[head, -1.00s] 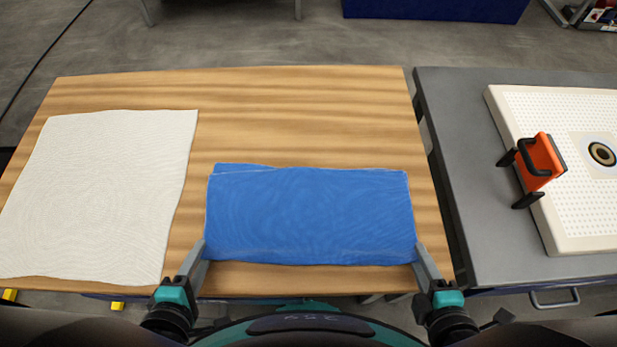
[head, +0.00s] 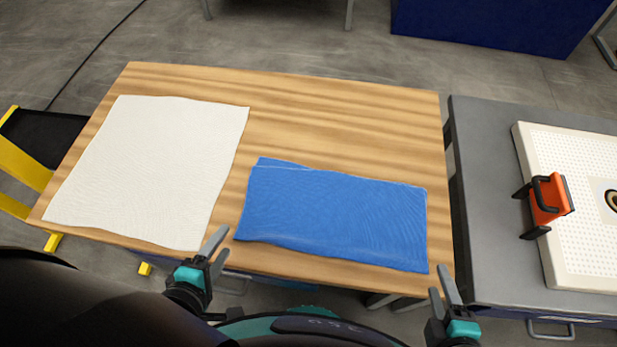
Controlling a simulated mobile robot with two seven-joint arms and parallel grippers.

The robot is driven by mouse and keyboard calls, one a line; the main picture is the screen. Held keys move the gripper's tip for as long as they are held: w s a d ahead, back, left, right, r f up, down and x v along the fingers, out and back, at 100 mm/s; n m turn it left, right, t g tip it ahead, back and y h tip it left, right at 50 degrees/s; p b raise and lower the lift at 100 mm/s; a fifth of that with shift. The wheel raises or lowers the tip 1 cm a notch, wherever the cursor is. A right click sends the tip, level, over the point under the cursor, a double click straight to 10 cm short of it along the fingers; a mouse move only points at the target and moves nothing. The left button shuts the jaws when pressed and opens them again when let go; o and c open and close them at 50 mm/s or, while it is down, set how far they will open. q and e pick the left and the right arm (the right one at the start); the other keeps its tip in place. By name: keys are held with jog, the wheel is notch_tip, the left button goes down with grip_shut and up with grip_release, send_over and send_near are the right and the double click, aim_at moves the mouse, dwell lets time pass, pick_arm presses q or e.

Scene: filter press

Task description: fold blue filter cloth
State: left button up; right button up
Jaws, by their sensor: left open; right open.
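The blue filter cloth (head: 335,215) lies flat on the wooden table, folded into a wide rectangle. A thin edge of a lower layer shows along its far side. My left gripper (head: 217,246) is open and empty, just off the cloth's near left corner at the table's front edge. My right gripper (head: 444,290) is open and empty, just off the near right corner. Neither gripper appears to touch the cloth.
A white cloth (head: 150,170) lies spread on the left of the wooden table (head: 340,115). A grey table (head: 490,200) to the right bears a white perforated plate (head: 575,150) with an orange-handled black clamp (head: 548,198). The wooden table's far middle is clear.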

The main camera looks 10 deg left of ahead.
jog(key=shift+s+r+p, duration=0.2)
jog(key=shift+r+p, duration=0.4)
jog(key=shift+r, duration=0.3)
